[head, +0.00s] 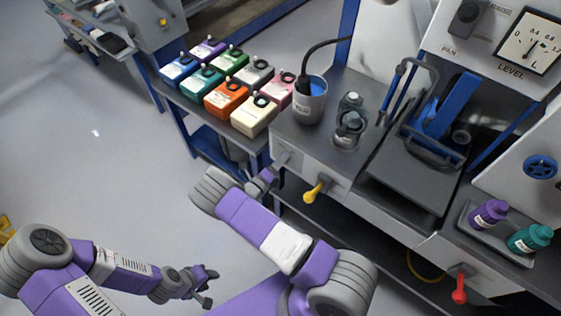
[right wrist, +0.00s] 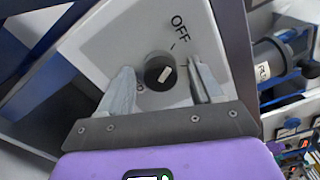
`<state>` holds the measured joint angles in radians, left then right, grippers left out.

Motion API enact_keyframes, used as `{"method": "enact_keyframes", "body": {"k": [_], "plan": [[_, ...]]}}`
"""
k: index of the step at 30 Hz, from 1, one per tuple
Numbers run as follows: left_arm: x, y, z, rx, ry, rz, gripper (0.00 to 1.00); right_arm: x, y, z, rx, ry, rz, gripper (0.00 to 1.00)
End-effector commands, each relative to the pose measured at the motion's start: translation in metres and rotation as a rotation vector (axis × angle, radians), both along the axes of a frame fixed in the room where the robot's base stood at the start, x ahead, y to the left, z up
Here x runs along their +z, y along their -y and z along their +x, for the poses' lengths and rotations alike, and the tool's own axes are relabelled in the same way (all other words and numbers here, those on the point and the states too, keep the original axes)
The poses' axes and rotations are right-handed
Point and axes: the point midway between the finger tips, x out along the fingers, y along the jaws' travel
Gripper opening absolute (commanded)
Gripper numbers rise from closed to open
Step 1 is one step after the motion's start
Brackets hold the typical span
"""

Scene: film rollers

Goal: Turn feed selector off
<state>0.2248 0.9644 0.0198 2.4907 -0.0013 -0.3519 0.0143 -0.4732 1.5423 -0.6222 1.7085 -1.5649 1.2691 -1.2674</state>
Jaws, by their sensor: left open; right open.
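The feed selector is a round black knob (right wrist: 158,71) with a white mark, on a pale panel in the right wrist view. OFF is printed above and right of it; another label at lower left is partly hidden by a finger. The white mark slants toward the upper right; whether it lines up exactly with OFF I cannot tell. My right gripper (right wrist: 161,82) is open, one finger on each side of the knob, with visible gaps. In the head view my right gripper (head: 268,177) is at the bench's front panel. My left gripper (head: 207,287) is open and empty over the floor.
A yellow lever (head: 314,192) sticks out of the panel right of my right gripper, and a red lever (head: 459,290) is farther right.

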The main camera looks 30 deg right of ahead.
Motion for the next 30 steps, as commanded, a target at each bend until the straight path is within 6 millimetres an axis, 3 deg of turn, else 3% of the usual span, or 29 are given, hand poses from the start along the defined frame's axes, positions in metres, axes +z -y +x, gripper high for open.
{"method": "enact_keyframes", "body": {"k": [5,16,30], "plan": [[0.003,0.000,0.000,0.000,0.000,0.000,0.43,0.001,-0.013,-0.004,0.003,0.000,0.002,0.65],[0.011,0.000,0.000,0.000,0.000,0.000,0.43,0.001,-0.064,-0.026,0.002,0.000,0.000,0.65],[0.011,0.000,0.000,0.000,0.000,0.000,0.43,0.000,-0.070,-0.029,0.000,0.000,0.000,0.65]]}}
